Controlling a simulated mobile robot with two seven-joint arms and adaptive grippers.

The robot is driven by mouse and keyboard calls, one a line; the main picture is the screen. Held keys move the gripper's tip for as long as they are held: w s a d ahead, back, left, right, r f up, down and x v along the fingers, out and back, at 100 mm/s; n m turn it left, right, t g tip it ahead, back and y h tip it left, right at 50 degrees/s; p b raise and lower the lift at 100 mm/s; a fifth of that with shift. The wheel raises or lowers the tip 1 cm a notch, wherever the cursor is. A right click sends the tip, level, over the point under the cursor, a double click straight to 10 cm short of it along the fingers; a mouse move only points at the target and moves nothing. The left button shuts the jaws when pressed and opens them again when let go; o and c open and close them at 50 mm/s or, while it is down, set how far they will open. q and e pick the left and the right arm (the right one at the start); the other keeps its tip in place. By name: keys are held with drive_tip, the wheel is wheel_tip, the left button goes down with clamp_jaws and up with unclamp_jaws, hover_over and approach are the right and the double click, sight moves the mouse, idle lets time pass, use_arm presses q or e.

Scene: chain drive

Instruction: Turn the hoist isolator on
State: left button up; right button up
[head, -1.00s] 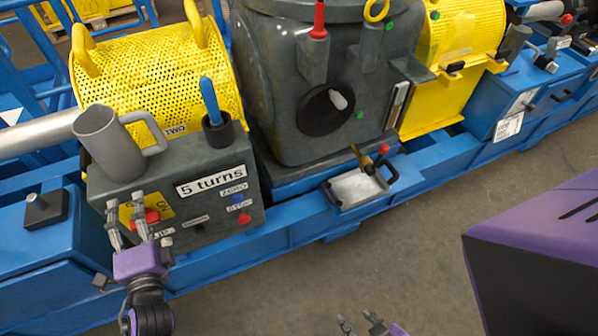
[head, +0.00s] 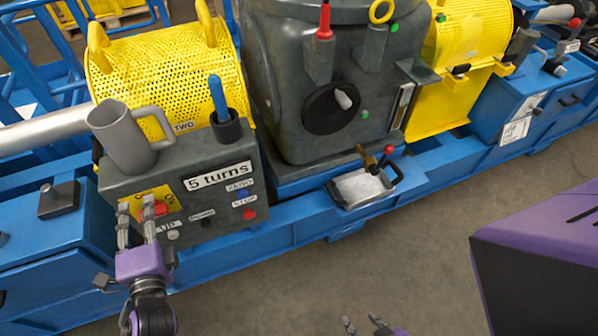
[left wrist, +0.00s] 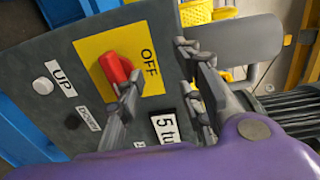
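The hoist isolator is a red knob (head: 154,208) on a yellow plate (head: 164,195) on the front of a grey control box. My left gripper (head: 136,212) is in front of the box at the plate's left lower side. Its fingers are apart and empty. In the left wrist view one finger of the left gripper (left wrist: 157,68) overlaps the knob's edge; I cannot tell whether it touches. My right gripper (head: 364,324) shows only fingertips, apart, at the bottom edge.
A small tray (head: 360,187) sits on the blue frame. The floor in front is clear.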

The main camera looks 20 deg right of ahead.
use_arm(q)
drive_tip(key=s, duration=0.6)
drive_tip(key=shift+s+f, duration=0.15)
drive_tip(key=shift+f, duration=0.25)
drive_tip(key=shift+a, duration=0.1)
idle(0.4)
